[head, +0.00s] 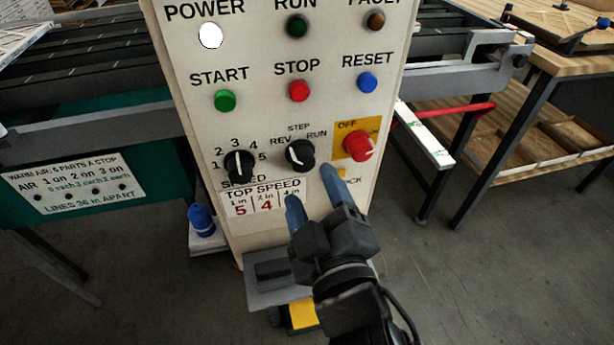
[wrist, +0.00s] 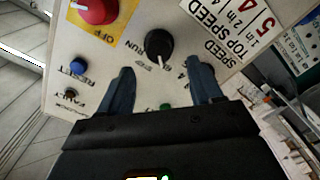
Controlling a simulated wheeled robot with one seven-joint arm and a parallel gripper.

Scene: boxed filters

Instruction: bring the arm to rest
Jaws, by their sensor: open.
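My gripper (head: 311,196) is in front of the lower part of the white control panel (head: 262,130), its two blue fingers apart with nothing between them. In the wrist view the open fingers (wrist: 160,78) point at the panel face, which appears turned over. The black mode knob (head: 300,154) is just above the fingers in the head view, and it also shows in the wrist view (wrist: 159,46). The black speed knob (head: 239,165) is to its left. A red switch (head: 359,146) on a yellow plate is to its right. Whether the fingers touch the panel cannot be told.
The panel carries a lit white POWER lamp (head: 211,36), a green START button (head: 225,101), a red STOP button (head: 299,90) and a blue RESET button (head: 367,82). A wooden bench (head: 560,62) is at right. A blue object (head: 201,219) stands beside the panel's base. Floor at lower right is clear.

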